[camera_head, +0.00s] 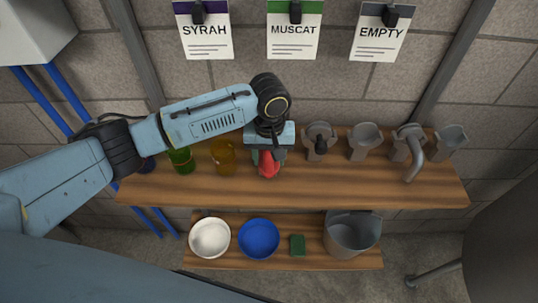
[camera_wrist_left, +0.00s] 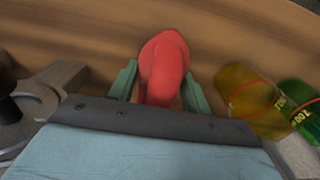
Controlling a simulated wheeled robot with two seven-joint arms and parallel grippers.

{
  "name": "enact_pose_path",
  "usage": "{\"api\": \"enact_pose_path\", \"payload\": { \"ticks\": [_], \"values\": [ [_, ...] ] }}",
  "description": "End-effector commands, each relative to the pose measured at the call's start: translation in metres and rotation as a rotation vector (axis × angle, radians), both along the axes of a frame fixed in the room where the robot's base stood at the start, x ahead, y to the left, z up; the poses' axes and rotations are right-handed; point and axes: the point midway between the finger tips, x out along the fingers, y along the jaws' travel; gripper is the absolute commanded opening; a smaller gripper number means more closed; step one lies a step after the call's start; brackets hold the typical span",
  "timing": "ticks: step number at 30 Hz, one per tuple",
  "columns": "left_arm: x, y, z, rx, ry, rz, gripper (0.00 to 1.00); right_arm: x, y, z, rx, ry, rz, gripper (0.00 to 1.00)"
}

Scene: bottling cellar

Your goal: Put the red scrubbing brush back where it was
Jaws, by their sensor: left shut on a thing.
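The red scrubbing brush (camera_head: 267,165) is at the middle of the upper wooden shelf (camera_head: 330,193) in the head view. In the left wrist view the red brush (camera_wrist_left: 163,68) sits between the two green fingers of my left gripper (camera_wrist_left: 160,88). My left gripper (camera_head: 268,156) is shut on the brush from above. I cannot tell whether the brush touches the shelf. The gripper body hides part of the brush. My right gripper is not in view.
Left of the brush stand an amber vessel (camera_head: 223,157) and a green one (camera_head: 182,160); right of it are several grey fittings (camera_head: 363,142). The lower shelf holds a white bowl (camera_head: 210,238), a blue bowl (camera_head: 259,239), a green block (camera_head: 297,245) and a grey bucket (camera_head: 351,236).

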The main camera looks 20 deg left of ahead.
Motion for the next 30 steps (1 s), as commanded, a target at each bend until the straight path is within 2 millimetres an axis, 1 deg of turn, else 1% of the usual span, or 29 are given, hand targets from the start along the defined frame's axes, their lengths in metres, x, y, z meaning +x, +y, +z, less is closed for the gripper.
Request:
{"api": "enact_pose_path", "payload": {
  "ticks": [3,4,8,17,20,23,30],
  "values": [
    [0.000,0.000,-0.003,-0.001,0.001,0.000,0.23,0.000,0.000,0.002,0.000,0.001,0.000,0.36],
    [0.000,0.000,-0.003,-0.001,0.001,-0.001,0.52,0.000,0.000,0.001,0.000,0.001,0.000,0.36],
    [0.000,0.000,-0.003,0.000,0.000,0.000,0.69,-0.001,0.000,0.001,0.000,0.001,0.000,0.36],
    [0.000,0.000,-0.001,-0.001,-0.001,0.000,0.70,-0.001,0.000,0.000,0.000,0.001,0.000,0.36],
    [0.001,0.000,0.007,-0.002,-0.002,0.000,0.70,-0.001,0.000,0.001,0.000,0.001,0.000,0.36],
    [0.001,-0.001,0.024,-0.003,-0.003,-0.001,0.70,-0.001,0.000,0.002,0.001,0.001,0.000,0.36],
    [0.001,-0.001,0.076,-0.003,-0.003,-0.001,0.70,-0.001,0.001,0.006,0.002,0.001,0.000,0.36]
  ]
}}
